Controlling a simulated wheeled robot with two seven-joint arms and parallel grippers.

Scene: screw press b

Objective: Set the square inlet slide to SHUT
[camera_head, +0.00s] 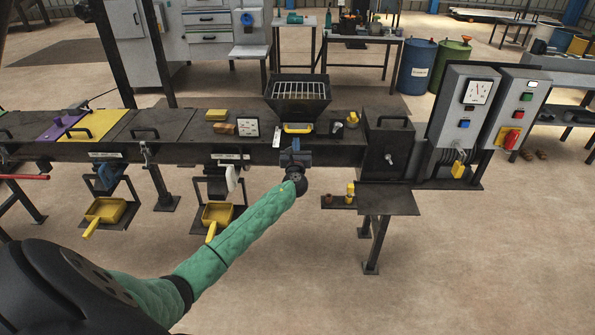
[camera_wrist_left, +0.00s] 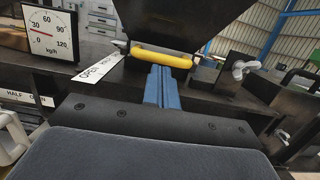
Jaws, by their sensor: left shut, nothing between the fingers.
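The inlet slide's yellow bar handle (camera_head: 298,128) sits at the foot of the dark hopper (camera_head: 298,98). It also shows in the left wrist view as a yellow bar (camera_wrist_left: 161,57). A pale tip lies near that end. My left gripper (camera_head: 295,147) is in front of the handle, its arm in a green sleeve. Its blue fingers (camera_wrist_left: 160,72) are together and empty, tips right at the bar; I cannot tell whether they touch. My right gripper is not in view.
A kg/h gauge (camera_wrist_left: 46,34) stands left of the label. A black box with a wing screw (camera_head: 388,150) is at the right, with grey control cabinets (camera_head: 467,105) beyond. Yellow pans (camera_head: 217,214) hang at the front left. The floor in front is clear.

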